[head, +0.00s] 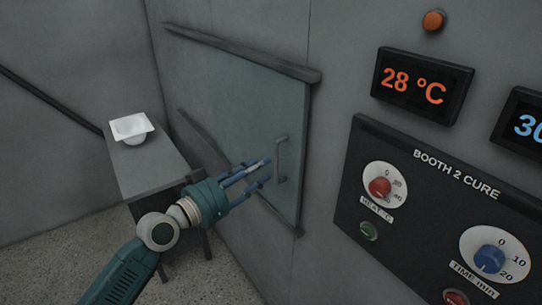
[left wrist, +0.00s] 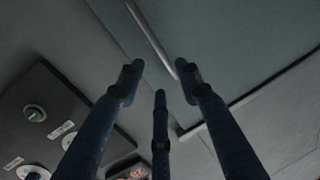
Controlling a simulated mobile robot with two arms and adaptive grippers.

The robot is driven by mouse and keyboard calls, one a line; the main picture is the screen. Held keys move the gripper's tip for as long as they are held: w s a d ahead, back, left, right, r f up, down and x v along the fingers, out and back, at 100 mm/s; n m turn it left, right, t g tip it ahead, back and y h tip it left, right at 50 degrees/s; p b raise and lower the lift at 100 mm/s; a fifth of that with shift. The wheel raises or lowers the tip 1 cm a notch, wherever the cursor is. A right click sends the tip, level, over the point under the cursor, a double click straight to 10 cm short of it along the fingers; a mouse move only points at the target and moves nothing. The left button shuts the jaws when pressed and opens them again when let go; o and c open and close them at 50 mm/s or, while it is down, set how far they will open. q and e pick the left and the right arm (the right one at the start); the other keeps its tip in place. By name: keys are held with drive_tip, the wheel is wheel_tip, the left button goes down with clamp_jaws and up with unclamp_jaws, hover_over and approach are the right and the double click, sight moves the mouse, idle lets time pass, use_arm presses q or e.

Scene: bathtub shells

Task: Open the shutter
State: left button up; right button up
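The shutter (head: 240,110) is a flat grey-green panel on the wall, between an upper rail (head: 240,51) and a lower rail (head: 207,138). It covers the wall behind it. Its grey upright bar handle (head: 283,160) is near its right edge. My left gripper (head: 266,172) is just left of the handle, its blue fingers pointing at it. In the left wrist view the three fingers (left wrist: 160,78) are spread and empty, and the pale handle (left wrist: 150,32) shows beyond the fingertips. Whether any finger touches it I cannot tell. My right gripper is not in view.
A dark control panel (head: 365,235) with knobs and buttons is on the wall right of the shutter. Above it are a 28 °C display (head: 422,87) and an orange button (head: 433,20). A grey table (head: 150,170) with a white shell (head: 131,127) stands at left.

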sight(277, 158)
use_arm(q)
drive_tip(key=p+x, duration=0.1)
drive_tip(key=x, duration=0.3)
drive_tip(key=shift+w+d, duration=0.1)
drive_tip(key=shift+w, duration=0.35)
drive_tip(key=shift+w+d+f, duration=0.1)
drive_tip(key=shift+w+d, duration=0.3)
drive_tip(key=shift+d, duration=0.05)
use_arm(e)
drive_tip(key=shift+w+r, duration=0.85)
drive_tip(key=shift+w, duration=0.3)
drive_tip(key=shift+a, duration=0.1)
use_arm(q)
drive_tip(key=shift+c, duration=1)
clamp_jaws()
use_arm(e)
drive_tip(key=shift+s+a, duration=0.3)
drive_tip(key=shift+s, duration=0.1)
